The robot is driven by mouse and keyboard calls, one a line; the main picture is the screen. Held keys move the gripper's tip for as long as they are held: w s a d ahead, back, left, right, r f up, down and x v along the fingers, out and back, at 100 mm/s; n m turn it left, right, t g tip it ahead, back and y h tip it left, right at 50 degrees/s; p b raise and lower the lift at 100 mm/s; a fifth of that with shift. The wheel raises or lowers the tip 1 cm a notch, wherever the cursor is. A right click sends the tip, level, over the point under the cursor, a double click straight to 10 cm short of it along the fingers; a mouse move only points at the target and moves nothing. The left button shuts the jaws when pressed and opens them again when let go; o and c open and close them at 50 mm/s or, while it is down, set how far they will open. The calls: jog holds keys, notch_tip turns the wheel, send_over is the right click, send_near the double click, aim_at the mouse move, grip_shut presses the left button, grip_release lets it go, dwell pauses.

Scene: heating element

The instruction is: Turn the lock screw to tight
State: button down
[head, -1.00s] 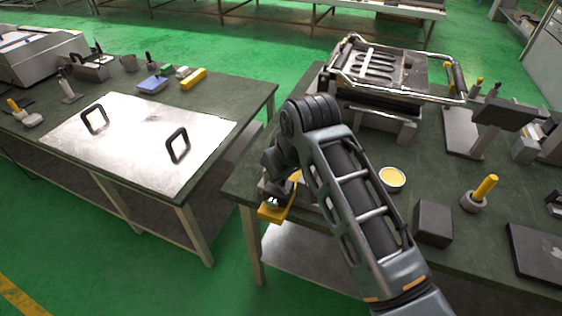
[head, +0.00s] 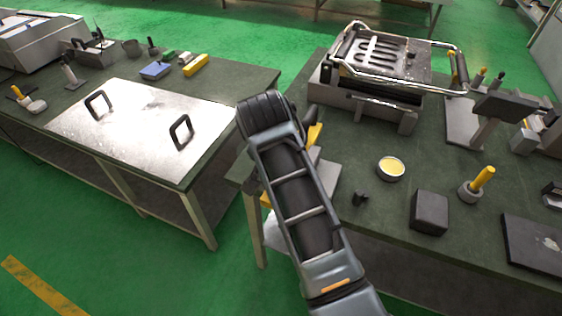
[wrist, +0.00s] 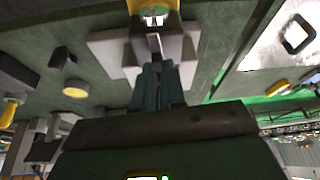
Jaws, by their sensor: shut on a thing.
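In the wrist view, my gripper (wrist: 156,68) points at a pale grey fixture (wrist: 106,50) on the green table. Its fingers are shut on a small flat grey part (wrist: 154,43), which appears to be the lock screw. How tight it is cannot be told. A yellow piece with a bright metal end (wrist: 153,18) sits just beyond it. In the head view, my arm hides the gripper and the screw. The fixture's grey base (head: 327,177) and a yellow lever (head: 315,134) show beside my arm at the table's left edge.
A yellow-filled round dish (head: 390,168), a small black part (head: 360,198), a dark block (head: 429,212) and a yellow-handled tool in a cup (head: 477,184) stand to the right. A grill-like machine (head: 395,68) is behind. A gap separates the left table (head: 229,141).

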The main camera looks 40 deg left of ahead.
jog(key=shift+m, duration=0.5)
jog(key=shift+h, duration=0.3)
jog(key=c, duration=1.2)
grip_release()
jog(key=b+v, duration=0.1)
jog(key=v, duration=0.6)
jog(key=shift+s+r, duration=0.2)
jog(key=shift+r, duration=0.2)
